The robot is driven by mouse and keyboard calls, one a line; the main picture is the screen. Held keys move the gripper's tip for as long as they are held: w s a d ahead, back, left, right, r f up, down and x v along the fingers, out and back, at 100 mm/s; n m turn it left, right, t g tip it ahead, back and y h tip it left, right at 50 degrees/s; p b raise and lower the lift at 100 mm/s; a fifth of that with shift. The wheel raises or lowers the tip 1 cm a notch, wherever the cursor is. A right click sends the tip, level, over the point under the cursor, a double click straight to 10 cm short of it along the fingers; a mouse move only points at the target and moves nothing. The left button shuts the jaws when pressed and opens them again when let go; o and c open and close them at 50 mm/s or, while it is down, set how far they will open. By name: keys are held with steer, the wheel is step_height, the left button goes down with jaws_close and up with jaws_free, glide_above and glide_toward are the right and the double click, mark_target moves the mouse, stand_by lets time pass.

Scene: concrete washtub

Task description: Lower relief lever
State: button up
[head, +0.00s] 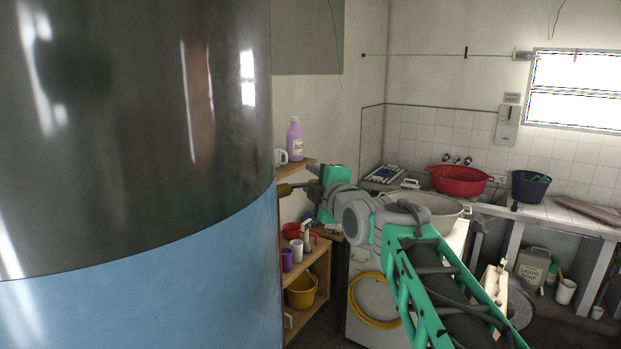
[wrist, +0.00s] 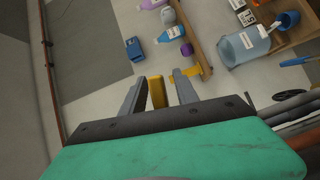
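A yellow handle-like bar (wrist: 157,92), which may be the relief lever, shows between my gripper's fingers in the wrist view. In the head view, a brownish-yellow bar (head: 287,189) sticks out past the edge of the big black-and-blue cylinder. My gripper (wrist: 158,92) is open, with a finger on each side of the bar and visible gaps. In the head view my gripper (head: 310,187) points left toward the cylinder, partly hidden by its own wrist. I cannot tell whether it touches the bar, whose far end is hidden.
The large cylinder (head: 135,230) fills the left of the head view. A wooden shelf (head: 318,262) with cups, a yellow bucket (head: 302,291) and a purple bottle (head: 294,139) stands close behind my gripper. A grey basin (head: 428,205) and red tub (head: 459,181) are farther right.

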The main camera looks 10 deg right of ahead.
steer(key=shift+c, duration=0.4)
jaws_close()
steer(key=shift+a, duration=0.1)
stand_by(0.7)
